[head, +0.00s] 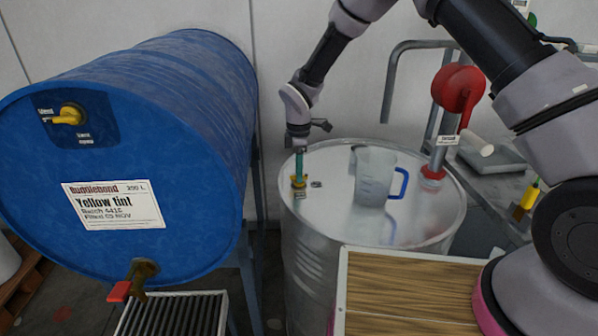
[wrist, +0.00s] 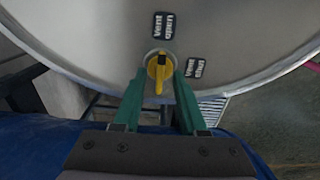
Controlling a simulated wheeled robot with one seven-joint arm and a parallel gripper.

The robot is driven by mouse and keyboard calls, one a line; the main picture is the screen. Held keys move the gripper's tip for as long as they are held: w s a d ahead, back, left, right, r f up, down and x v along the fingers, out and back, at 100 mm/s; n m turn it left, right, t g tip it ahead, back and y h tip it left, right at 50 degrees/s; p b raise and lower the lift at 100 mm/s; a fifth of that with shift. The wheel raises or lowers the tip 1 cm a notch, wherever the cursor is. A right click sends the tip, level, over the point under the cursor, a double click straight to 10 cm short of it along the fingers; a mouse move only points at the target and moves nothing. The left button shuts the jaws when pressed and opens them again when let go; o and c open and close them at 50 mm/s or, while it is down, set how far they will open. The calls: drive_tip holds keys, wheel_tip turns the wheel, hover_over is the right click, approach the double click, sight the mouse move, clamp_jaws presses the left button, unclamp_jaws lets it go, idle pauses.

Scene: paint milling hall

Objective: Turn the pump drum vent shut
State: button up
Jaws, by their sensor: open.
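The pump drum (head: 325,250) is a steel drum standing upright, with a red pump (head: 458,88) on its top. Its vent is a small yellow handle (wrist: 159,72) on the lid; in the head view the yellow vent (head: 298,182) sits at the lid's left edge, partly hidden by my gripper (head: 299,170). In the wrist view my gripper (wrist: 160,78) is open, its green fingers on either side of the handle; I cannot tell if they touch it. The handle lies in line with the "Vent open" label (wrist: 163,25). The "Vent shut" label (wrist: 195,68) is to its right.
A clear jug (head: 374,178) with a blue handle stands on the lid, right of my gripper. A blue drum (head: 200,120) lies on its side at left, with its own yellow vent (head: 70,115) and a red-handled tap (head: 120,291). A wooden-topped surface (head: 405,290) is in front.

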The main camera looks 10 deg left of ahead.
drive_tip(key=shift+f, duration=0.3)
clamp_jaws()
